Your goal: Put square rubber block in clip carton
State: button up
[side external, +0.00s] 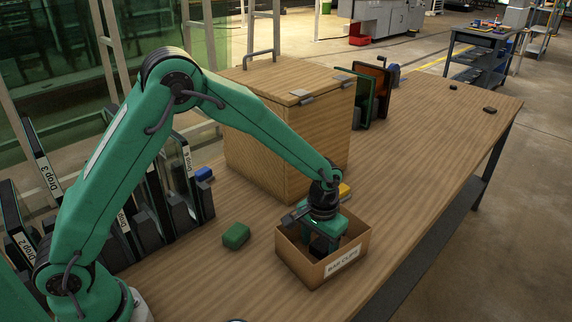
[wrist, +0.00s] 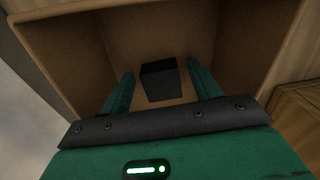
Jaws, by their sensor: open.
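The clip carton (side external: 300,265) is an open brown box with a white label, on the table in front of the wooden chest. My gripper (side external: 322,248) points down into it. In the wrist view my gripper (wrist: 162,84) is open, with its two green fingers apart inside the carton (wrist: 120,25). A dark square block (wrist: 160,80), which looks like the square rubber block, sits between and just beyond the fingertips, over the carton floor. I see gaps on both sides of it. In the side view the block is mostly hidden by my gripper and the carton walls.
A green block (side external: 236,236) lies on the table left of the carton. A blue block (side external: 204,174) and a yellow item (side external: 344,190) lie further back. The wooden chest (side external: 290,130) stands close behind. The table's right side is mostly clear.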

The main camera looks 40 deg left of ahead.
aim_at(317, 246)
notch_tip(317, 246, up, 12)
jog(key=shift+r, duration=0.15)
dwell(0.6)
dwell(0.5)
jog(key=s+a+r+t, duration=0.3)
jog(key=s+a+r, duration=0.6)
jog(key=s+r, duration=0.1)
jog(key=s+a+r+t, duration=0.1)
jog(key=s+a, duration=0.5)
jog(key=s, duration=0.7)
jog(key=shift+t, duration=0.8)
